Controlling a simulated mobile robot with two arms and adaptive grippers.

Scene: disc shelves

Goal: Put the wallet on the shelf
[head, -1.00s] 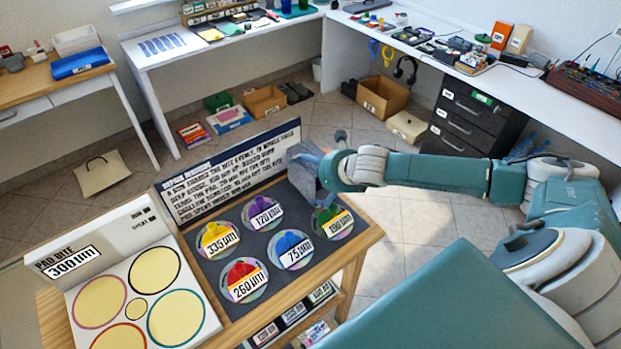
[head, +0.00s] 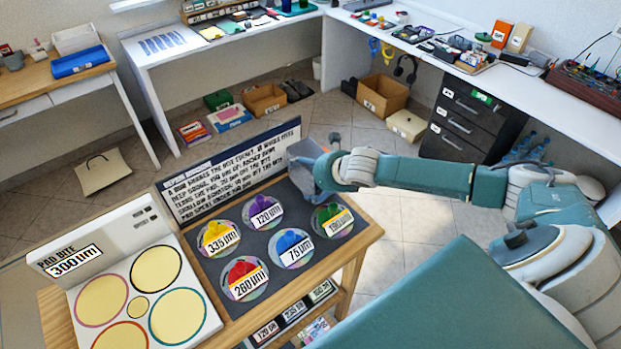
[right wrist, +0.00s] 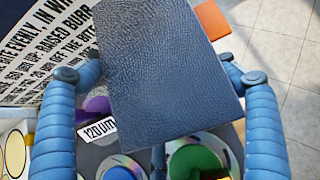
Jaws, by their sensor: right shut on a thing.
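My right gripper (head: 318,177) is above the far right corner of the wooden table, near the green 180 µm disc. Its blue fingers (right wrist: 165,120) show on both sides of a dark, grained, flat rectangle, the wallet (right wrist: 165,70), and it is shut on this. The wallet is held over the dark mat, above the discs. In the head view the wallet is hard to tell from the gripper. A low shelf with labelled boxes (head: 295,312) shows under the table's right side. My left gripper is not in view.
Several coloured discs, such as the red 260 µm one (head: 243,278), lie on the dark mat. A text board (head: 235,170) stands behind them. A white pad board (head: 190,250) is at left. Tiled floor (head: 415,235) is free right of the table.

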